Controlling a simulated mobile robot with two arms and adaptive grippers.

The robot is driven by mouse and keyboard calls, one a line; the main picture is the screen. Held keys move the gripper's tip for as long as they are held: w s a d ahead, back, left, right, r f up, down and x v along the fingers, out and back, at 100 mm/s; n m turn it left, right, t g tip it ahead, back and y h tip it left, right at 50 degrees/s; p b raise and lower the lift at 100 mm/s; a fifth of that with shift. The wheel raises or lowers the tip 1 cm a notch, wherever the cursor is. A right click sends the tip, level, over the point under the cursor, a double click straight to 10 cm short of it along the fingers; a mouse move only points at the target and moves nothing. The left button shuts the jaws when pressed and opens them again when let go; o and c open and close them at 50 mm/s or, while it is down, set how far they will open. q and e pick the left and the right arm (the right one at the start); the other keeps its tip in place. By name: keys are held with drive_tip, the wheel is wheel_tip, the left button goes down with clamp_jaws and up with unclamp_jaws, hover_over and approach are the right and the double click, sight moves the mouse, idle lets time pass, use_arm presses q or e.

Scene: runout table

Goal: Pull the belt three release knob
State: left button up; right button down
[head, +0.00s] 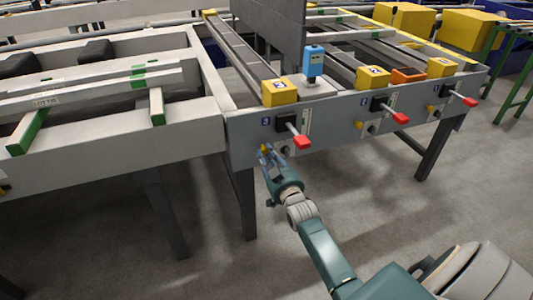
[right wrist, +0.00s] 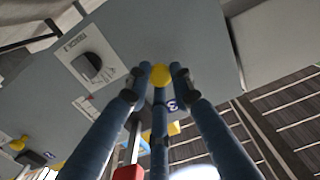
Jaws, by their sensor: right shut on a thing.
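The belt three release knob (right wrist: 161,74) is a small yellow knob on the grey front panel, close to a blue label (right wrist: 172,105) marked 3. In the head view the knob (head: 264,148) shows at the tip of my right gripper (head: 267,160), at the left end of the panel. In the right wrist view the blue fingers of my right gripper (right wrist: 161,80) close around the knob, which shows between their tips. How far the knob stands out from the panel is hard to tell. My left gripper is not in view.
A red-tipped lever (head: 301,142) sticks out just above and right of my right gripper. A black rotary switch (right wrist: 90,65) is on the panel nearby. Similar red levers (head: 400,118) and yellow knobs (head: 359,126) lie further right. Open floor is below the table.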

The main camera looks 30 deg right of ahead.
drive_tip(key=c, duration=1.6)
unclamp_jaws()
drive_tip(key=shift+s+r, duration=0.1)
drive_tip(key=shift+o, duration=0.6)
drive_tip(key=shift+s+r, duration=0.15)
drive_tip(key=shift+s+a, duration=0.1)
drive_tip(key=shift+s, duration=0.1)
drive_tip(key=v, duration=1.1)
drive_tip(key=shift+s, duration=0.25)
